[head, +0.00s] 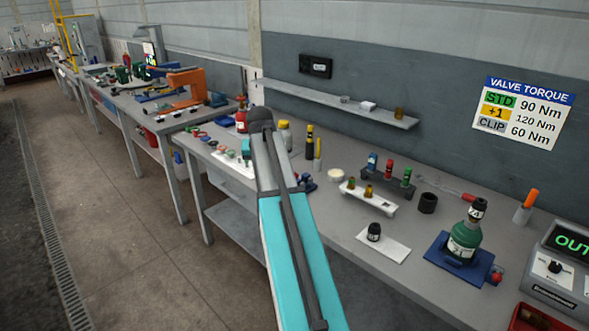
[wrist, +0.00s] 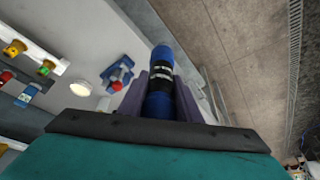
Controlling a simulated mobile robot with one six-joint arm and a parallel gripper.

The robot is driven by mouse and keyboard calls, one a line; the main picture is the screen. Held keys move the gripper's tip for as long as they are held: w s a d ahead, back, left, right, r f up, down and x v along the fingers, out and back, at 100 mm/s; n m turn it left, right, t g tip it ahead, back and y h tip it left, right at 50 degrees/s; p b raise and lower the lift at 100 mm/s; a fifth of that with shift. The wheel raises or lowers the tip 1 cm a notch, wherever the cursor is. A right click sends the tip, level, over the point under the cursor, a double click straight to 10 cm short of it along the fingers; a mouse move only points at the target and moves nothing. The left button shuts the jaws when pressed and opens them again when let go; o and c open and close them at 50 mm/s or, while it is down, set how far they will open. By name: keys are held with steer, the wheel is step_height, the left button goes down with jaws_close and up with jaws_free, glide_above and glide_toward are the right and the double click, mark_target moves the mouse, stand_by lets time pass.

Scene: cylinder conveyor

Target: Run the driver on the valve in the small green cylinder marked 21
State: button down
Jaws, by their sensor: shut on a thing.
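The small green cylinder (head: 463,241) stands upright on a blue base (head: 436,250) at the right of the bench in the head view. It has a white label, too small to read surely, and a dark, white-banded piece (head: 477,209) on top. My gripper (wrist: 160,95) is shut on a blue cylindrical tool (wrist: 162,57) with black, white-lettered bands, in the wrist view. I cannot tell whether this is the driver. In the head view my arm hides the gripper and the tool. The green cylinder is not in the wrist view.
A white rack (head: 369,199) with small brass parts stands mid-bench, with coloured pieces behind it. A black cup (head: 428,203), a black knob on a white card (head: 383,246) and a control box (head: 560,265) reading OUT are near the green cylinder. A red bin (head: 540,318) sits at front right.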

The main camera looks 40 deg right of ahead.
steer(key=a+f+n+t+y+b, duration=0.1)
steer(key=a+n, duration=0.7)
steer(key=a, duration=3)
steer(key=shift+w+f+y+b, duration=0.45)
steer(key=shift+f+y+b, duration=0.25)
steer(key=shift+y+b, duration=0.4)
steer(key=shift+a, duration=0.1)
